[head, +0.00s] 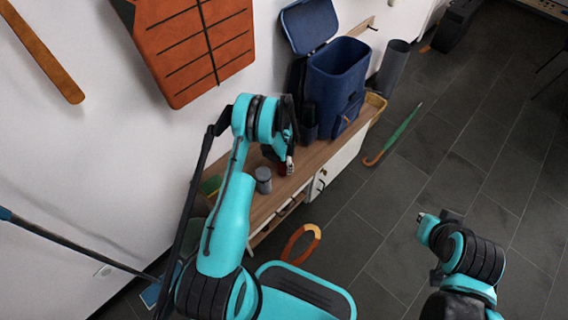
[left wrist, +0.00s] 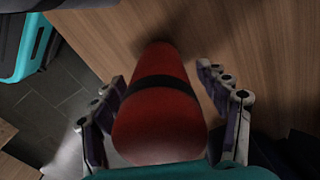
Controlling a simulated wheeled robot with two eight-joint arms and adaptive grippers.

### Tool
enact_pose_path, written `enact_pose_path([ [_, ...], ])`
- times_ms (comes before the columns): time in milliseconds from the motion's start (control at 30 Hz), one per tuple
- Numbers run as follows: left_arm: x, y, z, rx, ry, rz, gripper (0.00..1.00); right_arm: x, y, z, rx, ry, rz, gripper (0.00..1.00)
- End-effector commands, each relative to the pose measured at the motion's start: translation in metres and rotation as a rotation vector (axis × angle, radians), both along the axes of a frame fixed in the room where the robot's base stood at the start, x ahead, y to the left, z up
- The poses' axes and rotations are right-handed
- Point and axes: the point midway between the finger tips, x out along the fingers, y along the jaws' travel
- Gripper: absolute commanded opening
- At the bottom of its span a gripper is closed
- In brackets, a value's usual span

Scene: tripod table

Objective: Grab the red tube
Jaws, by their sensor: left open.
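The red tube (left wrist: 160,112) stands on the wooden top in the left wrist view, with a black band around it. It fills the space between the two fingers of my left gripper (left wrist: 164,92), one on each side. The fingers are open, and I cannot tell whether either touches the tube. In the head view my left gripper (head: 288,163) is low over the bench, and only a small dark red part of the tube (head: 283,170) shows beside it.
A grey cylinder (head: 263,180) stands on the wooden bench (head: 262,208) close to my left gripper. The tiled floor on the right is mostly clear.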

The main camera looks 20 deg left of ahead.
Motion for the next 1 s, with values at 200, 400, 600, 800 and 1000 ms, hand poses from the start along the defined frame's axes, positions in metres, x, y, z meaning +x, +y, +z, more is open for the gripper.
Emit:
enact_pose_path([
  [200,0.0,0.0,0.001,0.0,0.0,0.0,0.35,0.0,0.0,0.001,0.0,0.0,0.0,0.0],
  [400,0.0,0.0,0.001,0.0,0.0,0.0,0.09,0.0,0.0,0.001,0.0,0.0,0.0,0.0],
  [600,0.0,0.0,0.003,0.0,0.0,0.0,0.09,0.0,0.0,0.002,0.0,0.0,0.0,0.0],
  [800,0.0,0.0,0.019,0.0,0.0,0.0,0.09,0.0,0.0,0.011,0.0,0.0,0.0,0.0],
  [1000,-0.003,-0.011,0.052,0.0,0.0,-0.004,0.09,0.0,0.0,0.029,0.0,0.0,0.0,0.0],
])
